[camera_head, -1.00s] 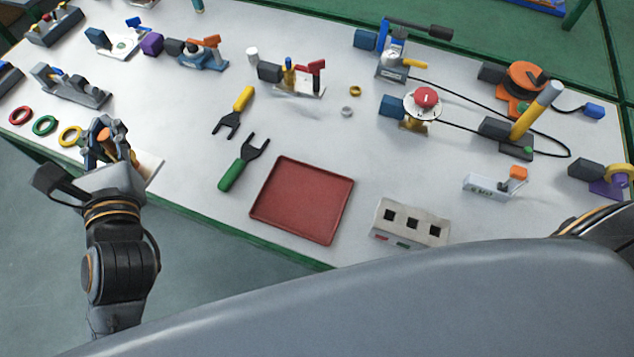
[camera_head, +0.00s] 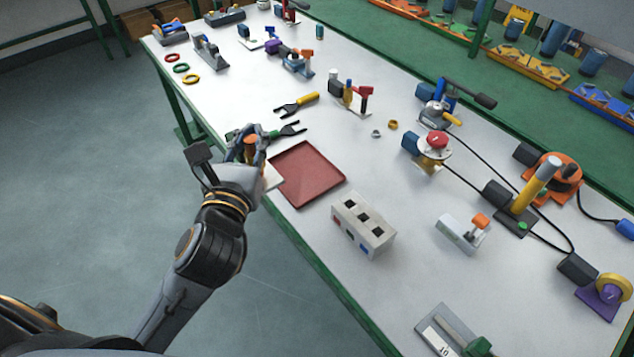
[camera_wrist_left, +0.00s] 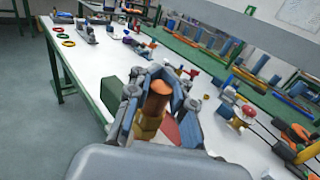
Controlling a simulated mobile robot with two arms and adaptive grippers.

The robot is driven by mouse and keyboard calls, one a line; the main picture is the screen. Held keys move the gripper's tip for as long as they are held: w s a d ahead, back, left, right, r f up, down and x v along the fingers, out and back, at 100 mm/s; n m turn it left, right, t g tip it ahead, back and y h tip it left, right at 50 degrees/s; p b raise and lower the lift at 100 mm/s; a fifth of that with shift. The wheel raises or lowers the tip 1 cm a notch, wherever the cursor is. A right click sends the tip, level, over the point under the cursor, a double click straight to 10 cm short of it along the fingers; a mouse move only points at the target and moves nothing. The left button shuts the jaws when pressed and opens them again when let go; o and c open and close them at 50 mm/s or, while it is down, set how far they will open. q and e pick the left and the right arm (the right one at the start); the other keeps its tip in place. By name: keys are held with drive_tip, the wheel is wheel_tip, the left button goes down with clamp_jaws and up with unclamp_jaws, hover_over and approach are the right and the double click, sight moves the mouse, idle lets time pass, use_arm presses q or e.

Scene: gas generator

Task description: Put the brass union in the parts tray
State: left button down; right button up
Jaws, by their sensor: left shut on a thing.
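My left gripper (camera_head: 248,150) is above the table's near edge, just left of the tray in the head view. It is shut on the brass union (camera_wrist_left: 148,124), which stands roughly upright between the fingers. In the wrist view the union has an orange-brown round top and a golden faceted body. In the head view the fingers partly hide it. The parts tray (camera_head: 308,174) is a shallow, dark red, empty square; a sliver of it shows right of the fingers in the wrist view (camera_wrist_left: 190,130). My right gripper is out of view.
A green-handled fork (camera_head: 288,131) and a yellow-handled fork (camera_head: 297,104) lie beyond the tray. A grey block with square holes (camera_head: 363,225) stands right of it. A pale flat piece (camera_head: 273,178) shows between gripper and tray. Valves and cables crowd the right side.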

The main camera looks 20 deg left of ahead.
use_arm(q)
drive_tip(key=shift+w+d+f+b, duration=0.45)
drive_tip(key=shift+w+d+f, duration=0.5)
drive_tip(key=shift+w+f, duration=1.2)
drive_tip(key=shift+w+d+f+b, duration=0.45)
drive_tip(key=shift+w+d+f, duration=0.55)
drive_tip(key=shift+w+f, duration=1.15)
drive_tip(key=shift+w+d+f+b, duration=0.45)
drive_tip(key=shift+w+d+f, duration=0.5)
drive_tip(key=shift+w+f, duration=1.2)
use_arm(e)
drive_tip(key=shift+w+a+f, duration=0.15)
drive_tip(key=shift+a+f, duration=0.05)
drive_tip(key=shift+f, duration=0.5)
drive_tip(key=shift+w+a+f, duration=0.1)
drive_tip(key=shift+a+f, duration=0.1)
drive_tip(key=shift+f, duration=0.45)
use_arm(q)
drive_tip(key=shift+s, duration=0.15)
drive_tip(key=shift+f, duration=0.2)
drive_tip(key=c, duration=1.2)
unclamp_jaws()
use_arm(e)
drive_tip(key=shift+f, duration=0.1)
